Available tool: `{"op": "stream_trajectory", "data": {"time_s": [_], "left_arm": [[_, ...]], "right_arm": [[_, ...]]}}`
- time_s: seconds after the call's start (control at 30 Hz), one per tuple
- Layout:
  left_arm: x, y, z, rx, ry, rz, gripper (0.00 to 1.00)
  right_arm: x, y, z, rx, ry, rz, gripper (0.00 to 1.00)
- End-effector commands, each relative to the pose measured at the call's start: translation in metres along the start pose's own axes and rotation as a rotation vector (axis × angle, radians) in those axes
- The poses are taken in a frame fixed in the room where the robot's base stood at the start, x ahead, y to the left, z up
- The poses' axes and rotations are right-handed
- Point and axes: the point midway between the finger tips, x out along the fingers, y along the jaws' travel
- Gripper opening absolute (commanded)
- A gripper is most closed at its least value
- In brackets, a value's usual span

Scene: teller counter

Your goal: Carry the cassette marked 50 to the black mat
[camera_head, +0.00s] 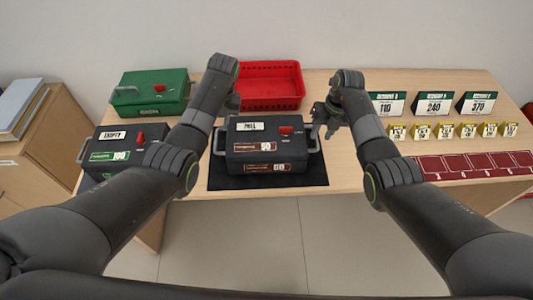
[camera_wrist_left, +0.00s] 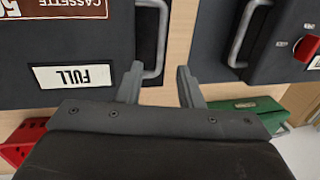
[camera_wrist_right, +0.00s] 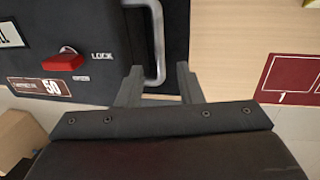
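The cassette marked 50 (camera_head: 266,143) is a dark box with a FULL label, a red lock knob and grey side handles. It sits on the black mat (camera_head: 230,184), which shows along its front and right. My left gripper (camera_head: 232,103) is open near the left handle; the left wrist view shows the end of that handle (camera_wrist_left: 161,40) between the fingertips. My right gripper (camera_head: 322,122) is open near the right handle; the right wrist view shows that handle (camera_wrist_right: 158,45) likewise. Neither gripper is visibly closed on a handle.
A dark cassette marked 100 labelled EMPTY (camera_head: 112,147) stands at left, partly behind my left arm. A green box (camera_head: 150,92) and an empty red tray (camera_head: 270,85) stand behind.

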Motion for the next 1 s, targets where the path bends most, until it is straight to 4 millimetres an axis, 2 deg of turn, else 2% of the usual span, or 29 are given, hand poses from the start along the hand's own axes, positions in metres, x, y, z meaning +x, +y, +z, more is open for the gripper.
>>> {"op": "stream_trajectory", "data": {"time_s": [0.03,0.2,0.33,1.0], "left_arm": [[0.0,0.0,0.0,0.0,0.0,0.0,0.33],[0.0,0.0,0.0,0.0,0.0,0.0,0.33],[0.0,0.0,0.0,0.0,0.0,0.0,0.33],[0.0,0.0,0.0,0.0,0.0,0.0,0.33]], "right_arm": [[-0.011,0.0,0.002,-0.001,-0.006,0.0,0.33],[-0.036,-0.001,0.001,0.001,-0.003,-0.001,0.33],[-0.047,-0.001,0.001,0.001,-0.001,-0.001,0.33],[-0.051,0.0,0.0,0.0,0.0,0.0,0.33]]}}
